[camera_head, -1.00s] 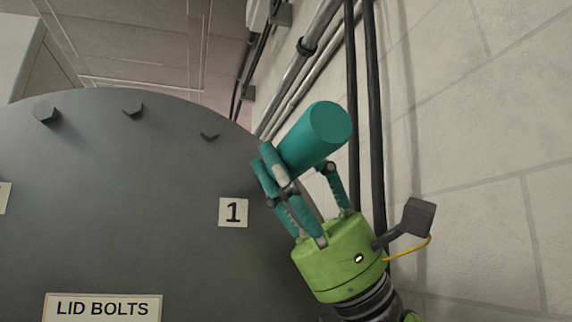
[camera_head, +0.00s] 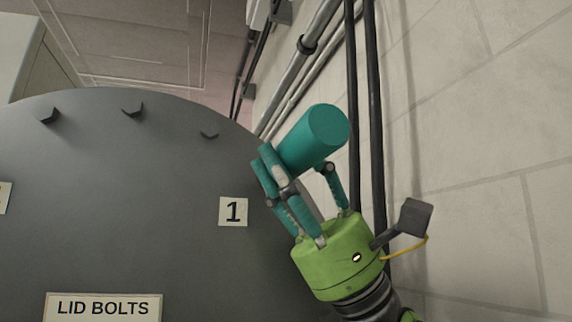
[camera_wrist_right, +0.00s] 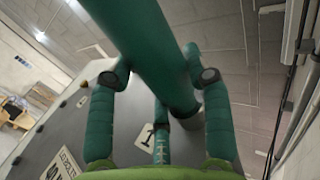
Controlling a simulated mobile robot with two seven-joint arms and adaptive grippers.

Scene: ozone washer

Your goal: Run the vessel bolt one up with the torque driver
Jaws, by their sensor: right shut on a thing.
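My right gripper (camera_head: 298,172) is shut on the teal torque driver (camera_head: 322,132), whose thick round handle end points up and toward the camera. The driver also shows in the right wrist view (camera_wrist_right: 150,50), running between the fingers toward the grey vessel lid. Its working end is in front of the lid's right edge and hidden by the gripper in the head view. The white plate marked 1 (camera_head: 233,212) is on the lid (camera_head: 110,180), left of the gripper. Vessel bolt one is not visible; I cannot tell whether the driver touches it. My left gripper is out of view.
Several dark bolt heads line the lid's upper edge, one of them nearest the gripper (camera_head: 209,135). A LID BOLTS sign (camera_head: 103,307) is on the lid below. Black pipes (camera_head: 375,120) and a pale block wall (camera_head: 470,160) stand close on the right.

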